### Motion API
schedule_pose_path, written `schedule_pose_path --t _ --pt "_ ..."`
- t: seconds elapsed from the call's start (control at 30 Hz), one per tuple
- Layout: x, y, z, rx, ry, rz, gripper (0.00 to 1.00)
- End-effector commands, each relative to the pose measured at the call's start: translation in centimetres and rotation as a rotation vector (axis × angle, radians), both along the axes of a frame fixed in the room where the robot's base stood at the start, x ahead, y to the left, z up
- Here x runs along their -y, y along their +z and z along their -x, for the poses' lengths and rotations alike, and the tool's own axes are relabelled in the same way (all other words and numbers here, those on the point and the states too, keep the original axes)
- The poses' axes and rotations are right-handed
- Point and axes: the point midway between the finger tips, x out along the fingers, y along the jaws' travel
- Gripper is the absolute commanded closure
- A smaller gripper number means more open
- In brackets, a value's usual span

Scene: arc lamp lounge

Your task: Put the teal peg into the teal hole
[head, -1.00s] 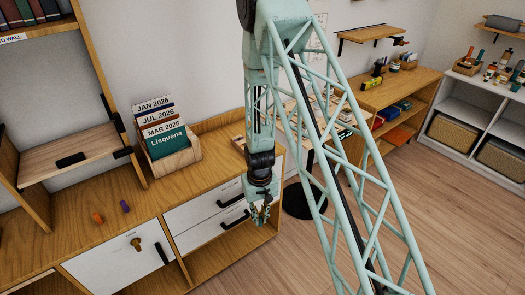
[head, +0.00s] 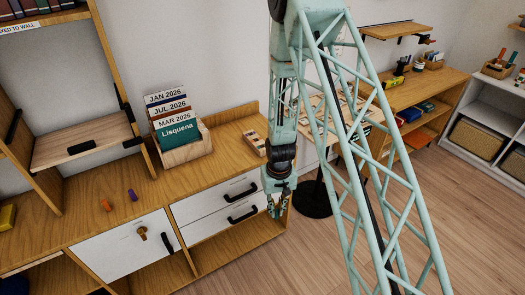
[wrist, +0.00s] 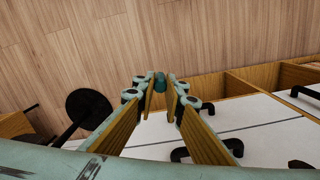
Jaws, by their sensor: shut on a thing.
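My gripper (head: 277,210) hangs in front of the drawers at the right end of the wooden cabinet in the head view. In the wrist view my gripper (wrist: 160,88) is shut on the teal peg (wrist: 160,82), a small dark teal piece between the fingertips. I cannot make out a teal hole in either view.
An orange peg (head: 107,205) and a purple peg (head: 132,194) stand on the cabinet top (head: 85,220). A card holder (head: 182,152) and a small wooden block (head: 254,142) are further back. White drawers (head: 215,190) with black handles are beside my gripper.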

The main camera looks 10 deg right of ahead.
Motion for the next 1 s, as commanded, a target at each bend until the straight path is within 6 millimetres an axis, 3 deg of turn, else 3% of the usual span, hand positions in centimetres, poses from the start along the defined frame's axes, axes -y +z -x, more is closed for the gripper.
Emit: schedule_pose_path --t 0.27,0.47,0.8,1.0 --pt "-1.0 2.7 -2.3 0.005 0.046 0.0 0.95" --pt "-2.7 7.5 -5.8 0.007 0.123 0.0 0.95" --pt "-6.2 17.0 -11.4 0.005 0.272 0.002 0.95" --pt "-7.3 20.1 -13.0 0.002 0.32 0.003 0.95"
